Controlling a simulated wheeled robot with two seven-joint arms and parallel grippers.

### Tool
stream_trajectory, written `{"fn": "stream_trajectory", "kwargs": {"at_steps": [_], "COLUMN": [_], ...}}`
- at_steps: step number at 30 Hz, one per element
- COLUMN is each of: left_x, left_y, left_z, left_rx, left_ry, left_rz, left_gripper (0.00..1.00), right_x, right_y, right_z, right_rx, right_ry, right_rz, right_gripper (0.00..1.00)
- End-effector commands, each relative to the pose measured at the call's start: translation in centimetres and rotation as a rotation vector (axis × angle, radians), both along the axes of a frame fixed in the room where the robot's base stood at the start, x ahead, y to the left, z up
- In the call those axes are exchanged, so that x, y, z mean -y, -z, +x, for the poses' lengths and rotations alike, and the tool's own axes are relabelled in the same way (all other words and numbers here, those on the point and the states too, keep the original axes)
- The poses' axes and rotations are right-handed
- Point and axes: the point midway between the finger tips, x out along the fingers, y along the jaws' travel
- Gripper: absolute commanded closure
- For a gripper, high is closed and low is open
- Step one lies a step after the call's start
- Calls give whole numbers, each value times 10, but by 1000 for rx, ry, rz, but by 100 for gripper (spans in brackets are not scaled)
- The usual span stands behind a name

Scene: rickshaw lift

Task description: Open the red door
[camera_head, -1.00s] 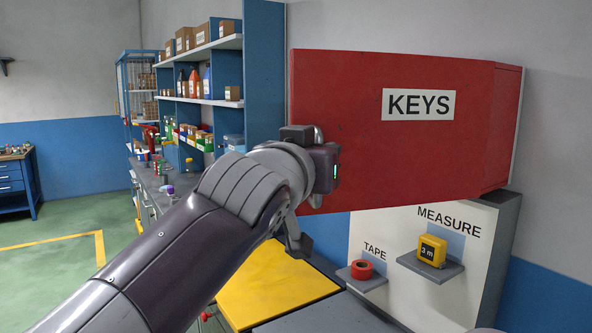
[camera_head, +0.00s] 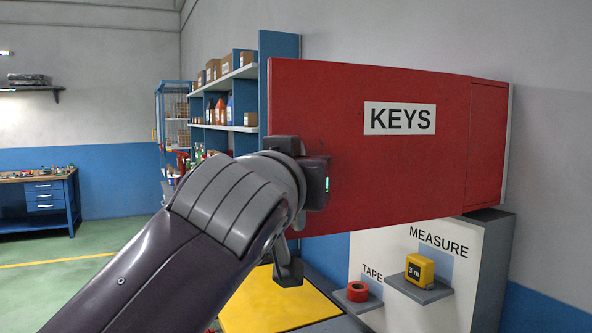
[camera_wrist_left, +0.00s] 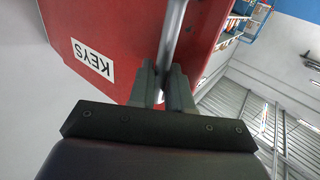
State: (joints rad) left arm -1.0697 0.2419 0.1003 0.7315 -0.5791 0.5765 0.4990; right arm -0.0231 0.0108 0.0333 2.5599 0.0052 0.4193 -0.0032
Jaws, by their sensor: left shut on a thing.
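The red door (camera_head: 330,105) carries a white KEYS label (camera_head: 400,118) and fills the upper middle of the head view. A narrower red side panel (camera_head: 488,145) adjoins its right edge. My left gripper (camera_head: 316,182) is at the door's lower left part, its fingers hidden there. In the left wrist view, the gripper (camera_wrist_left: 170,85) is shut on a grey metal bar handle (camera_wrist_left: 173,38) in front of the red face (camera_wrist_left: 115,30). The inside of the cabinet is hidden, so I cannot tell how far the door stands open. My right gripper is not in view.
Below the door, a white board holds red tape (camera_head: 357,291) and a yellow tape measure (camera_head: 420,269) on small grey shelves (camera_head: 425,292). A blue shelf unit (camera_head: 280,95) stands behind on the left. A yellow surface (camera_head: 275,308) lies below my arm. The green floor at left is open.

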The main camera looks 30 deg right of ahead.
Motion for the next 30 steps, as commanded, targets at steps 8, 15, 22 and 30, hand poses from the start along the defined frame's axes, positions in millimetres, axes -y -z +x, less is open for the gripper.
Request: {"fn": "stream_trajectory", "kwargs": {"at_steps": [8,15,22,30], "left_x": [0,-11,-53,-83], "left_y": [-2,3,5,1], "left_z": [-1,-12,-58,-91], "left_rx": [2,3,4,3], "left_ry": [2,3,5,4], "left_rz": [-3,-4,-5,-3], "left_gripper": [65,65,65,65], "right_x": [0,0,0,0], "right_y": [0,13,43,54], "right_z": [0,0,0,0], "right_rx": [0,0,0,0], "right_ry": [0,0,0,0], "right_rz": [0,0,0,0], "right_gripper": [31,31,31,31]}}
